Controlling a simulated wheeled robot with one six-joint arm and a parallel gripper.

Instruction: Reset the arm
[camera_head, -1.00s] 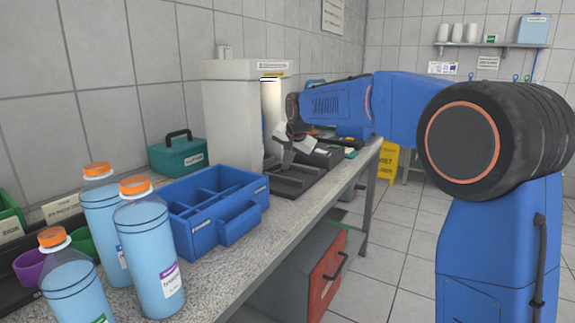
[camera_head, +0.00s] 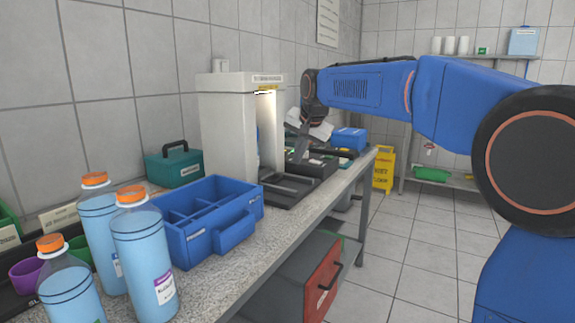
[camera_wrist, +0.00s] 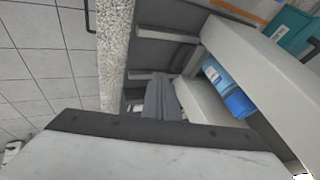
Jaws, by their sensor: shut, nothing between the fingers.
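My blue arm (camera_head: 360,88) reaches out over the bench from the right in the head view. My gripper (camera_head: 300,146) is at its end, beside the white rack unit (camera_head: 228,125) and over the dark tray at its foot. In the wrist view the dark fingers of my gripper (camera_wrist: 160,92) are together with nothing between them. Below them is the dark tray (camera_wrist: 140,84). A blue bottle (camera_wrist: 232,92) lies in view beside the white unit's wall, apart from the fingers.
A blue divided caddy (camera_head: 212,222) and several orange-capped bottles (camera_head: 143,255) stand on the near bench. A teal box (camera_head: 174,165) is by the wall. A blue box (camera_head: 350,138) is at the far end. A yellow floor sign (camera_head: 384,170) stands beyond; the floor at right is clear.

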